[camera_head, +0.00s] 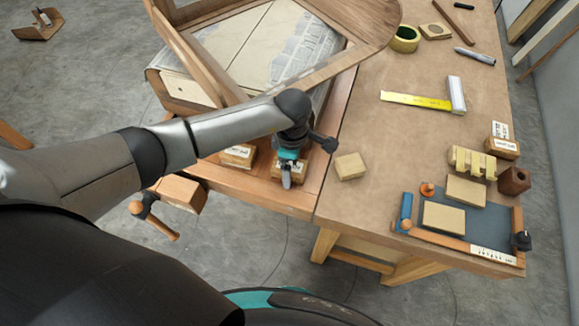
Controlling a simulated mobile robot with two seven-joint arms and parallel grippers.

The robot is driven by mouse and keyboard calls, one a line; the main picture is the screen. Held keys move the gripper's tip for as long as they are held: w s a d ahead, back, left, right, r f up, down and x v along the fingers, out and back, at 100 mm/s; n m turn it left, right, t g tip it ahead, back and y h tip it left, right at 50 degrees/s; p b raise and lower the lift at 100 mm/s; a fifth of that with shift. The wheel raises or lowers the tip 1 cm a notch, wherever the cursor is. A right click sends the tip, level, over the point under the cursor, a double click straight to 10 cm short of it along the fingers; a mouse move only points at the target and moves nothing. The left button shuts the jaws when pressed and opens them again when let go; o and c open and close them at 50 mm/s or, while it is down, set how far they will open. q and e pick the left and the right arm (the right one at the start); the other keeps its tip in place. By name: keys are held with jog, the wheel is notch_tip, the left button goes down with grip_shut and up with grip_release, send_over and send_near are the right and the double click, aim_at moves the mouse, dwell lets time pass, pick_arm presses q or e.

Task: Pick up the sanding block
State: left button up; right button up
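My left arm reaches in from the left, and its gripper (287,174) points down at the bench's front edge. The gripper is over a small wooden block with a pale label (302,172), partly covering it. I cannot tell whether the fingers touch that block or how far apart they are. A plain tan block (350,167) lies just to the right of the gripper, apart from it. More tan blocks lie at the right, one on the tray (443,217) and one by its back edge (465,191). Which block is the sanding block is not clear. My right gripper is out of view.
A curved wooden frame (345,62) stands behind the gripper. Another labelled block (238,155) is to its left. A vise (178,193) juts from the bench front.

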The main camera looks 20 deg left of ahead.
pick_arm(q)
jog(key=c, duration=1.3)
notch_tip(320, 180, up, 10)
jog(key=shift+r, duration=0.1)
